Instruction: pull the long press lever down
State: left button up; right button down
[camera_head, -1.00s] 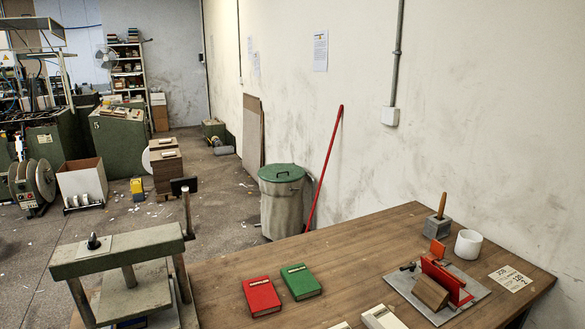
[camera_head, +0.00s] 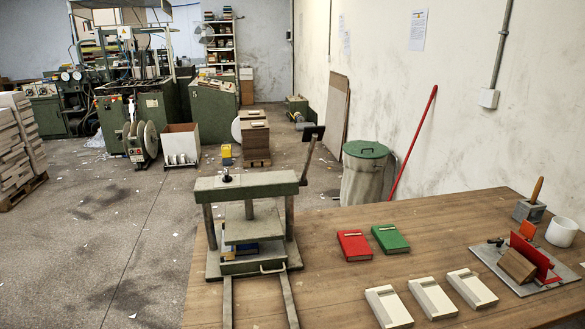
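The green-grey press (camera_head: 245,184) stands at the left end of the wooden table. Its long lever (camera_head: 309,158) rises from the right end of the top beam, tilted slightly to the right, with a dark block-like grip (camera_head: 314,132) at its top. Under the beam is a flat plate (camera_head: 241,232), with what looks like a blue and yellow book partly hidden beneath it. A small handle (camera_head: 273,268) and two rails stick out at the front. Neither of my grippers shows in this view.
On the wooden table (camera_head: 330,287) lie a red book (camera_head: 354,245), a green book (camera_head: 390,238) and several cream books (camera_head: 389,306). A red-and-wood fixture (camera_head: 528,262), a white cup (camera_head: 562,232) and a grey tool block (camera_head: 529,210) are at the right. A green-lidded bin (camera_head: 363,174) stands behind.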

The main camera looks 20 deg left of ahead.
aim_at(313, 134)
jog(key=k+j+z, duration=0.1)
jog(key=j, duration=0.35)
jog(key=k+j+z, duration=0.15)
jog(key=j, duration=0.25)
jog(key=k+j+z, duration=0.1)
jog(key=k+j, duration=0.2)
jog(key=k+j+z, duration=0.15)
jog(key=j, duration=0.35)
jog(key=i+j+z, duration=0.1)
jog(key=j, duration=0.35)
jog(key=i+j+z, duration=0.1)
jog(key=j, duration=0.3)
jog(key=i+j+z, duration=0.1)
jog(key=j, duration=0.35)
jog(key=i+j+z, duration=0.15)
jog(key=j, duration=0.3)
jog(key=j+z, duration=0.1)
jog(key=k+l+z, duration=0.25)
jog(key=i, duration=0.4)
